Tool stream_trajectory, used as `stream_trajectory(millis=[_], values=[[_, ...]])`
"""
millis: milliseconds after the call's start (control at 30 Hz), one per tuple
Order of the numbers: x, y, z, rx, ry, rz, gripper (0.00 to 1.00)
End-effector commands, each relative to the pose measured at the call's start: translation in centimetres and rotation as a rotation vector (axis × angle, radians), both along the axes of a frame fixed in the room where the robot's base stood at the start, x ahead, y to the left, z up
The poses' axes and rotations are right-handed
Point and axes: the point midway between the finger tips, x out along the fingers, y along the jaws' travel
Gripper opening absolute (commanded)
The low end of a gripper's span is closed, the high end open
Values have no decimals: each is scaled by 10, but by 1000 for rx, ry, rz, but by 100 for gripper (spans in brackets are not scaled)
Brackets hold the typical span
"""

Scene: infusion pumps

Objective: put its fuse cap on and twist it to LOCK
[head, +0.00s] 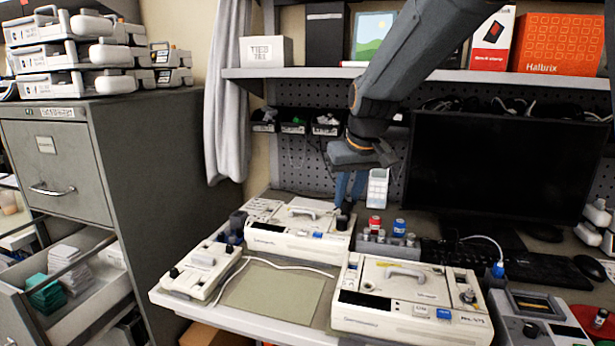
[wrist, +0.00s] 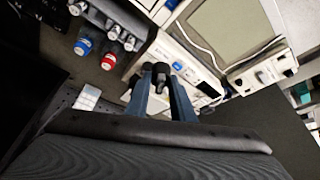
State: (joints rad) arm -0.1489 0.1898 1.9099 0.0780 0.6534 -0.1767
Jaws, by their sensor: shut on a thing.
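My gripper (head: 346,207) points down over the right end of the rear cream pump (head: 285,241). It is shut on a small black fuse cap (wrist: 161,70), which shows between the blue fingertips in the wrist view. In the head view the dark cap (head: 343,220) is at the pump's right end, just below the fingers. I cannot tell whether it is seated on the pump's fuse holder or just above it. The holder and any LOCK mark are hidden or too small to read. The rear pump also shows beyond the fingers in the wrist view (wrist: 205,88).
A front pump (head: 385,312) and a small device (head: 201,272) flank a green-grey mat (head: 275,293). Right of my gripper stand a red cap (head: 375,222), a blue cap (head: 399,227) and a grey rack (head: 385,247). A monitor (head: 490,165) stands at the right.

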Motion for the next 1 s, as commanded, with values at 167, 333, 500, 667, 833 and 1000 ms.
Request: stream_trajectory(millis=[167,333,500,667,833,1000], values=[[-16,25,17,0,-2,82,0],[-34,47,31,1,-2,159,0],[-52,68,46,1,-2,238,0],[-71,86,59,0,-2,315,0],[-91,104,73,1,-3,391,0],[-106,116,82,0,-1,450,0]])
